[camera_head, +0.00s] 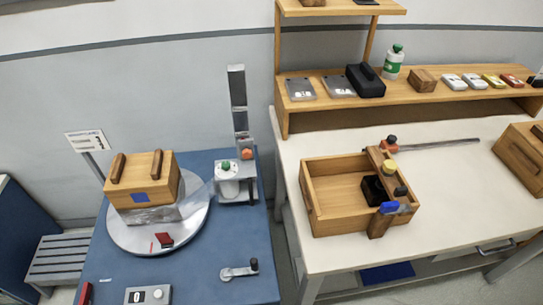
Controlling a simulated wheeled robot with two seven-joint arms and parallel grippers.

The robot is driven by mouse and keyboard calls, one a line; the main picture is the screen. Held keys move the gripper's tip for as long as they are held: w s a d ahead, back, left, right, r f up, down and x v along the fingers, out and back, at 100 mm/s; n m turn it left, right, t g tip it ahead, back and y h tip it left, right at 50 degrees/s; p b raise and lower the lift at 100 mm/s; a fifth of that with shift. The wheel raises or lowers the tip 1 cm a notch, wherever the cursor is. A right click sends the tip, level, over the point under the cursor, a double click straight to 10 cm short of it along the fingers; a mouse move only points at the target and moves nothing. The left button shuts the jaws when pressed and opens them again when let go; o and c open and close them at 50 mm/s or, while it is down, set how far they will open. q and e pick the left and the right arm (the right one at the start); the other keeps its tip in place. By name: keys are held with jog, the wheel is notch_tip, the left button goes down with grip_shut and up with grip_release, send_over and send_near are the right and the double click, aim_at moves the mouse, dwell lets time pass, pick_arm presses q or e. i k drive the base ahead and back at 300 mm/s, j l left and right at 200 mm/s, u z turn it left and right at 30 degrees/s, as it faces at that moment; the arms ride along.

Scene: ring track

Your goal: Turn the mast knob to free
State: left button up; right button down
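A grey upright mast (238,92) stands at the back right of the blue table. A small orange-red knob (247,154) sits low on the mast's front. A white device with a green top (227,168) is beside it, held on a grey bracket at the mast's foot. The knob is too small to tell which way it is turned. Neither of my grippers is in view.
On the blue table (205,285), a round metal turntable (126,238) carries a wooden box with two handles (142,184). A crank (238,271) and a grey control box (148,295) lie in front. A white bench (448,200) with an open wooden crate (312,190) stands right.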

aim_at(247, 154)
jog(key=l+u, duration=0.25)
jog(key=l, duration=1.15)
